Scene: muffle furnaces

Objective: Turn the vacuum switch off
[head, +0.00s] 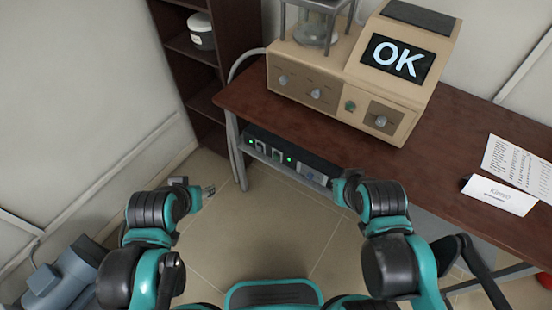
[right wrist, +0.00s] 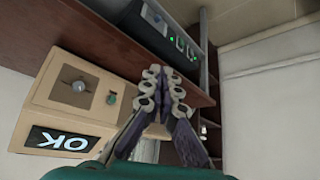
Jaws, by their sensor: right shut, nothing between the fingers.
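A dark switch box (head: 320,168) with several switches and lit green lights sits under the tabletop, below the beige machine. It also shows in the right wrist view (right wrist: 150,20). No label reading "vacuum" is legible. My right gripper (right wrist: 164,76) is shut and empty, its fingertips close together near the table edge, apart from the box in that picture. In the head view its fingers are hidden behind my wrist, near the box's right end. My left gripper (head: 208,191) hangs over the floor at left, apart from the box; its jaws are too small to judge.
The beige machine (head: 300,97) with knobs, a green button and an "OK" screen stands on the brown table (head: 450,150). Papers (head: 515,165) lie at right. A dark shelf (head: 193,75) with a white jar stands at back left.

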